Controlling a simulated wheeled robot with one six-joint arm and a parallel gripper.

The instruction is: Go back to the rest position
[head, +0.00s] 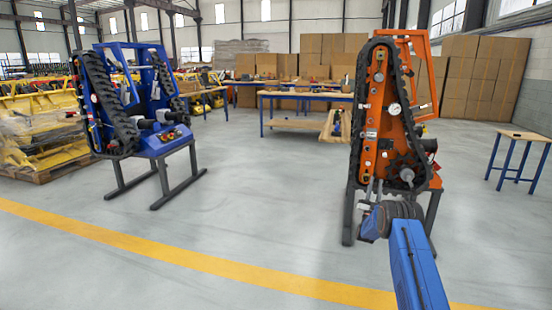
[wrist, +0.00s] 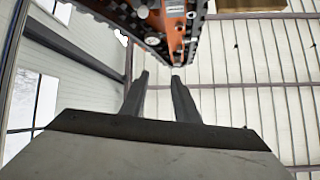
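My blue arm (head: 415,265) reaches up from the lower right in the head view. My gripper (head: 374,186) is in front of the lower part of the orange tracked carrier (head: 370,135), which stands upright with its black track around an orange side plate. The wrist view looks upward. There the two dark fingers of my gripper (wrist: 160,77) stand apart with nothing seen between them. The orange carrier (wrist: 175,30) is beyond the fingertips at the top. Whether the fingers touch it cannot be told.
A blue tracked carrier (head: 160,140) stands on a dark stand at the left. Yellow machinery (head: 40,135) is behind it. Workbenches (head: 300,95) and cardboard boxes (head: 475,75) fill the back. A small table (head: 520,135) stands at the right. The floor between the carriers is clear.

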